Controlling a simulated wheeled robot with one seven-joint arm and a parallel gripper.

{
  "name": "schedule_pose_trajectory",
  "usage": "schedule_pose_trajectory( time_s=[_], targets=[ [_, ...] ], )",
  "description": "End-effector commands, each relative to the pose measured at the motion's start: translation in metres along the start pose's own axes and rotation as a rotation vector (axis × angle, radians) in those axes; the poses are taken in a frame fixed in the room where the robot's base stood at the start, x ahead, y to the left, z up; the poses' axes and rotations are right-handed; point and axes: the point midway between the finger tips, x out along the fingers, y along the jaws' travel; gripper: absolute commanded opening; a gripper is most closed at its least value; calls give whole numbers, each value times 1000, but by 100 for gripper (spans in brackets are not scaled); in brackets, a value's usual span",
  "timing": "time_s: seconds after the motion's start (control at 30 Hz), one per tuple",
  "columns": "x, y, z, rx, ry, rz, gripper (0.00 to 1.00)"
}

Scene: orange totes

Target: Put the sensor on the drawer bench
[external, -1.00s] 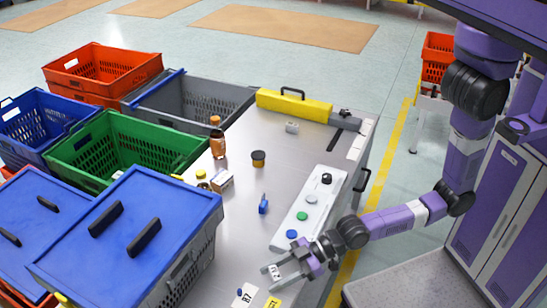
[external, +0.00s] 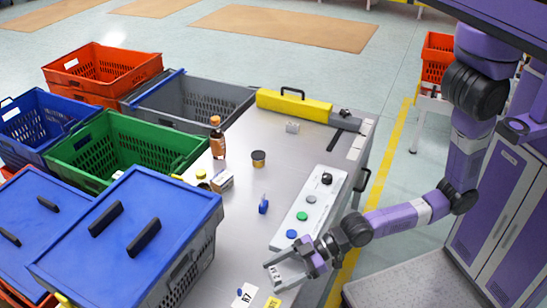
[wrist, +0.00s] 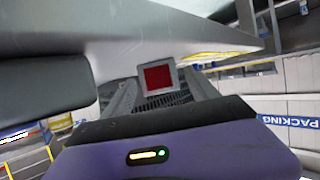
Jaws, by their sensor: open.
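A small grey block with a red square face, which looks like the sensor (wrist: 158,78), shows between my two fingers in the wrist view. In the external view the small pale block (external: 277,271) is partly hidden by the fingers. I cannot tell whether it rests on the bench or touches a finger. A dark handle (external: 362,180) is on the bench's right side.
A white panel with coloured buttons (external: 309,211) lies beside my gripper. A blue clip-like item (external: 263,205), a dark jar (external: 258,159), a brown bottle (external: 217,140) and a small grey box (external: 292,127) stand farther back. A blue-lidded tote (external: 130,225) is at left.

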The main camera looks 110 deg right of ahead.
Motion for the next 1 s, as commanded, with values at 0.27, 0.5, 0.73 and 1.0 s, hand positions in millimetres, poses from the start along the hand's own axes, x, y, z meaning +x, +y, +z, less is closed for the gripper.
schedule_pose_trajectory(
  time_s=[0.27,0.5,0.73,1.0],
  targets=[
    [-56,0,2,0,-3,0,69],
    [-93,0,2,0,-2,0,69],
    [-107,0,0,1,0,0,69],
    [-114,0,3,0,-1,0,69]
  ],
)
